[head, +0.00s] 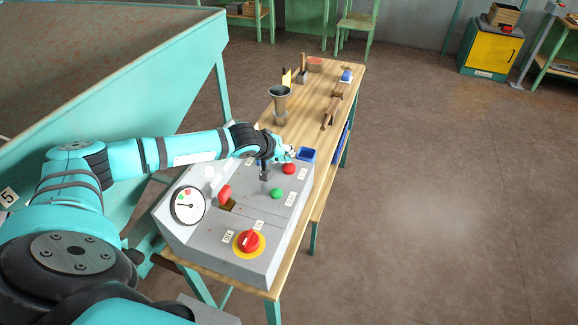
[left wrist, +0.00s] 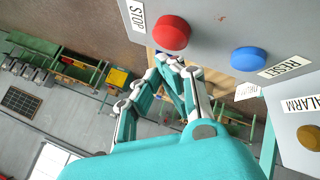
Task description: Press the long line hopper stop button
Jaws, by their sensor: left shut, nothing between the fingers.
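The red stop button (head: 289,168) is on the far right part of the grey control box (head: 205,255). In the left wrist view the red button (left wrist: 172,33) sits beside a "STOP" label (left wrist: 137,16). My left gripper (head: 289,153) is shut and empty, just beyond the red button in the head view. In the left wrist view its fingertips (left wrist: 168,62) show close to the button's lower edge. I cannot tell whether they touch it. My right gripper is not in view.
The box also has a green button (head: 277,193), a red lever (head: 225,192), a red knob on a yellow ring (head: 247,241) and a gauge (head: 187,205). A blue RESET button (left wrist: 248,60) is near the stop button.

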